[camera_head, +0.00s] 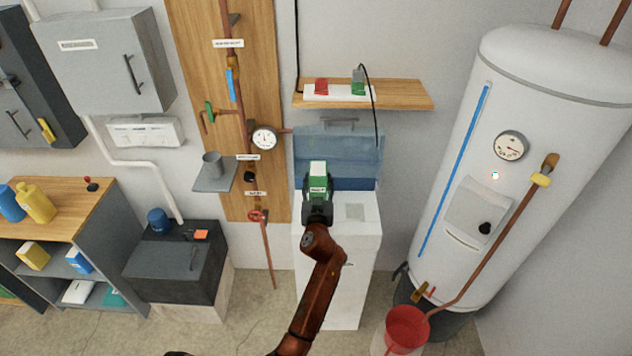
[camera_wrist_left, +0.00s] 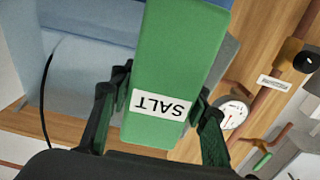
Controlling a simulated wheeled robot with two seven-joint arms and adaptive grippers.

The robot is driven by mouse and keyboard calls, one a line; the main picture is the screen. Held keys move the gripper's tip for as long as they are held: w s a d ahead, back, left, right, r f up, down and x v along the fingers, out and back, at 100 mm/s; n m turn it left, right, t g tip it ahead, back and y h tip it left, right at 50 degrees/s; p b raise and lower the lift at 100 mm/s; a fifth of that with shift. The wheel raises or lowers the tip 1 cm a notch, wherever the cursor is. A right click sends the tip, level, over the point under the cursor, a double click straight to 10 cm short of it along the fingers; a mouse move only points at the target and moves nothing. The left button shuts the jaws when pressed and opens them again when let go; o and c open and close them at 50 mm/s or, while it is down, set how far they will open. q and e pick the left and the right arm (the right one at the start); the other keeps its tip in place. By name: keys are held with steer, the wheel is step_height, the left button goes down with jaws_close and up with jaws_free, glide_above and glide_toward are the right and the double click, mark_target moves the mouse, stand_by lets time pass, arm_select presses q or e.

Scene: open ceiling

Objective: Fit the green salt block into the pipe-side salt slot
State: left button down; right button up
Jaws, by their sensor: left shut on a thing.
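The green salt block (camera_head: 318,181) is held by my left gripper (camera_head: 318,198) above the white softener cabinet (camera_head: 340,275). In the left wrist view the salt block (camera_wrist_left: 175,65) fills the middle, with its SALT label upside down, between the two dark fingers of my left gripper (camera_wrist_left: 153,118). The cabinet's translucent blue lid (camera_head: 350,160) stands open behind the block. A greyish patch (camera_head: 355,212) shows on the cabinet top to the right. The pipe-side slot is hidden behind the block and gripper. My right gripper is out of view.
A wooden shelf (camera_head: 410,101) with a red item (camera_head: 321,86) and a green item (camera_head: 358,84) is above the lid. A black cable hangs at its right. A pipe board (camera_head: 190,60) is to the left, a white tank (camera_head: 540,110) to the right.

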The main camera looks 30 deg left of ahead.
arm_select(q)
steer(key=shift+r, duration=0.4)
steer(key=shift+s+f, duration=0.1)
steer(key=shift+f, duration=0.1)
steer(key=shift+f+b, duration=0.85)
steer(key=shift+f, duration=0.1)
step_height(320, 180, down, 3)
steer(key=b, duration=0.2)
steer(key=shift+b, duration=0.4)
steer(key=shift+f, duration=0.3)
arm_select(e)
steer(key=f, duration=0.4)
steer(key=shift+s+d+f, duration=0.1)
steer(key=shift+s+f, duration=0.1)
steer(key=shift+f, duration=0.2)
arm_select(q)
steer(key=shift+s+b, duration=0.1)
steer(key=shift+b, duration=0.2)
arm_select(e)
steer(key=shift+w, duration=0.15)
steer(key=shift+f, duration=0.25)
arm_select(q)
step_height(320, 180, down, 9)
steer(key=b, duration=0.7)
steer(key=shift+b, duration=0.35)
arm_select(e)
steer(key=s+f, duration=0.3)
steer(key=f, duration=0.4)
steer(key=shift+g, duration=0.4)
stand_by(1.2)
